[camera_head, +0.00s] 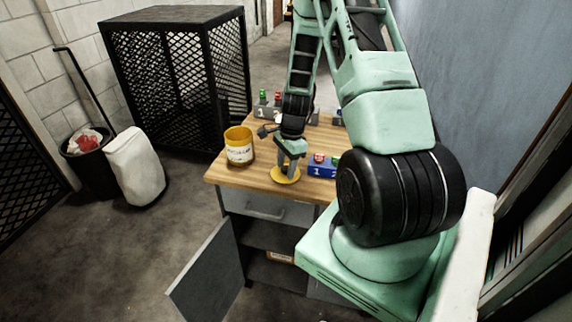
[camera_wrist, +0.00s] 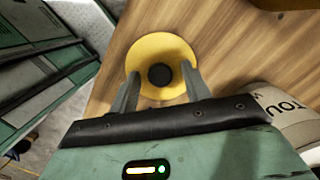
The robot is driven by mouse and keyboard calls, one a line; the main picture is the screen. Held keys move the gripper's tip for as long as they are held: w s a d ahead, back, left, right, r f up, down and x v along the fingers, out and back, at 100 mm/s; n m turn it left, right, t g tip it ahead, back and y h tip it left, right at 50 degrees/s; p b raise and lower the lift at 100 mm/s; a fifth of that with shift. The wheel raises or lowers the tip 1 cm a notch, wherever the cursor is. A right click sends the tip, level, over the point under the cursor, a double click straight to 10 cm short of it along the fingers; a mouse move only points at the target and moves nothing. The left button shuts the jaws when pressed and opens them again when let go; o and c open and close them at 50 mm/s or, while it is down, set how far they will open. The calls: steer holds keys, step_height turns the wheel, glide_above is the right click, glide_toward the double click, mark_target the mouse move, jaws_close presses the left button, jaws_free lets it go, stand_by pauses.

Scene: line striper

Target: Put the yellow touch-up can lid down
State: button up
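The yellow touch-up can lid (camera_head: 280,178) is a round disc that appears to lie flat on the wooden workbench near its front edge. In the wrist view the lid (camera_wrist: 162,42) shows a dark round knob (camera_wrist: 160,75) at its middle. My gripper (camera_head: 287,169) points down just over the lid. In the wrist view my gripper (camera_wrist: 160,72) has its two fingers apart, one on each side of the knob, with a visible gap to it. The open yellow can (camera_head: 239,147) stands upright to the left on the bench. Its label (camera_wrist: 288,108) shows at the right of the wrist view.
The wooden workbench (camera_head: 228,175) has an open cabinet door (camera_head: 207,285) below. A blue numbered block (camera_head: 320,171) with coloured items sits right of the lid. A grey numbered block (camera_head: 267,111) stands behind. A black mesh cage (camera_head: 165,85) and a bin (camera_head: 90,170) are at left.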

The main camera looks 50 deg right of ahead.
step_height(320, 180, up, 12)
steer(key=d+b, duration=0.2)
steer(key=a+r+n, duration=0.3)
steer(key=a+n, duration=0.4)
steer(key=a, duration=0.6)
steer(key=a+r+n, duration=0.3)
steer(key=a+n, duration=0.4)
steer(key=a, duration=0.6)
steer(key=s+a+r+n+h, duration=0.1)
steer(key=s+a+r+n, duration=0.2)
steer(key=s+a+n, duration=1.3)
steer(key=shift+s+a+g, duration=0.3)
steer(key=shift+s+a, duration=0.15)
steer(key=shift+s, duration=0.1)
